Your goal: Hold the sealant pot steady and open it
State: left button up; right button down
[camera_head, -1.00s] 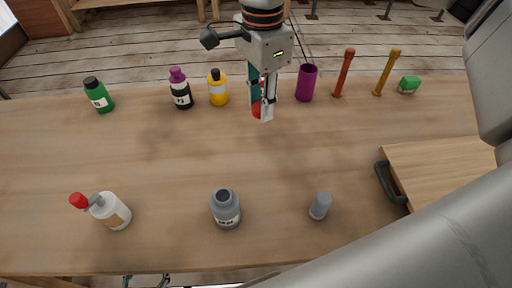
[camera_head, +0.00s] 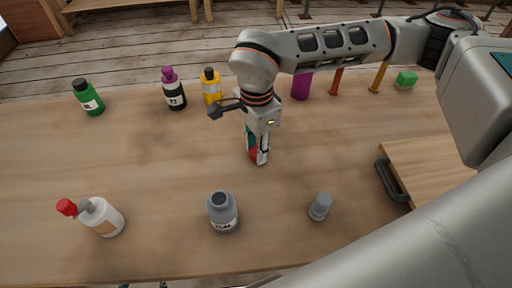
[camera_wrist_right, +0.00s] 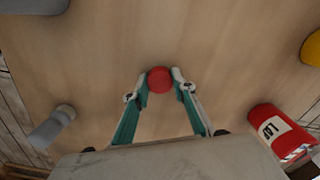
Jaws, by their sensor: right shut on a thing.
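No pot here is readably marked as sealant, so I cannot tell which is the sealant pot. A grey labelled pot (camera_head: 222,212) stands upright near the front of the bench, with a dark round top. My right gripper (camera_head: 257,162) is low over the middle of the bench, behind the grey pot and apart from it. Its fingers are shut on a small round red piece (camera_wrist_right: 159,79), which shows between the fingertips in the right wrist view. A red labelled can (camera_wrist_right: 278,134) is at the right of that view; my arm hides it in the head view. My left gripper is not in view.
A white bottle with a red tip (camera_head: 101,215) and a small grey cylinder (camera_head: 320,206) flank the grey pot. Green (camera_head: 88,98), black-and-purple (camera_head: 174,92) and yellow (camera_head: 211,88) bottles stand at the back. A wooden board with a dark handle (camera_head: 390,182) is at right.

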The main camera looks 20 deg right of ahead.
jog(key=c, duration=1.7)
grip_release()
jog(key=shift+f, duration=0.25)
jog(key=shift+r, duration=0.1)
notch_tip(320, 180, up, 12)
jog(key=shift+r+p, duration=0.1)
jog(key=shift+p, duration=0.55)
